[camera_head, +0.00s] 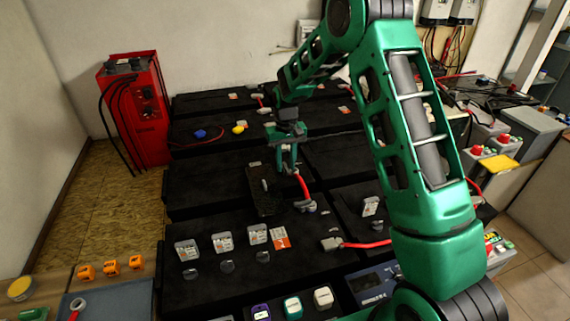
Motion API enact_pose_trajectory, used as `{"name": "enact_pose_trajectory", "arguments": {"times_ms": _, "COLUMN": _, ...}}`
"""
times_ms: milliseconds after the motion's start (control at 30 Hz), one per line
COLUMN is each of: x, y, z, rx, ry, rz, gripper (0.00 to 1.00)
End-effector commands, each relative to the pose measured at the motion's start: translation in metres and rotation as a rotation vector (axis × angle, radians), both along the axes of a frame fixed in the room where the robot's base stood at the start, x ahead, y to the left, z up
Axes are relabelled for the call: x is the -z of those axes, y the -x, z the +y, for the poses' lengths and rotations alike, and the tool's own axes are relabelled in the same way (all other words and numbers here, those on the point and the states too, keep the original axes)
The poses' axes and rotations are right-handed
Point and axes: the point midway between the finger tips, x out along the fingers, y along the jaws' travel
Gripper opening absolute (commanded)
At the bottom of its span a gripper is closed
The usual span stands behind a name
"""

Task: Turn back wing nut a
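My gripper (287,170) points down over the black battery bank (210,207), near the middle of the view. Its green fingers are small here, and I cannot tell whether they are apart or closed on something. A small grey terminal piece (265,184) shows just left of and below the fingers. A red cable (303,186) with a grey end clamp (305,206) lies just right of the fingertips. No wing nut can be made out clearly, and I cannot tell which piece is wing nut a; the fingers may hide it.
A red cabinet (150,115) with black cables stands at the back left. Several white labelled blocks (222,243) stand along the front of the bank. A second red cable (365,244) lies right of them. My arm covers much of the right side.

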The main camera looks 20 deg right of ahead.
Motion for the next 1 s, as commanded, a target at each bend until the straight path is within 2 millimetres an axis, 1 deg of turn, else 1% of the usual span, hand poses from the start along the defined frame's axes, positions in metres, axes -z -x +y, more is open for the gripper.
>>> {"name": "enact_pose_trajectory", "arguments": {"times_ms": 167, "x": -0.0002, "y": -0.0001, "z": 0.0000, "rx": 0.000, "ry": 0.000, "rz": 0.000, "gripper": 0.28}}
{"name": "enact_pose_trajectory", "arguments": {"times_ms": 200, "x": -0.0003, "y": -0.0001, "z": 0.0000, "rx": 0.000, "ry": 0.000, "rz": 0.000, "gripper": 0.19}}
{"name": "enact_pose_trajectory", "arguments": {"times_ms": 267, "x": -0.0004, "y": -0.0001, "z": 0.0000, "rx": 0.000, "ry": 0.000, "rz": 0.000, "gripper": 0.04}}
{"name": "enact_pose_trajectory", "arguments": {"times_ms": 300, "x": -0.0004, "y": -0.0001, "z": 0.0000, "rx": 0.000, "ry": 0.000, "rz": 0.000, "gripper": 0.00}}
{"name": "enact_pose_trajectory", "arguments": {"times_ms": 667, "x": -0.0007, "y": -0.0002, "z": 0.0008, "rx": 0.026, "ry": -0.001, "rz": 0.000, "gripper": 0.00}}
{"name": "enact_pose_trajectory", "arguments": {"times_ms": 867, "x": -0.0009, "y": -0.0003, "z": 0.0008, "rx": 0.117, "ry": -0.001, "rz": -0.001, "gripper": 0.00}}
{"name": "enact_pose_trajectory", "arguments": {"times_ms": 1000, "x": -0.0009, "y": -0.0004, "z": 0.0011, "rx": 0.224, "ry": -0.002, "rz": -0.001, "gripper": 0.00}}
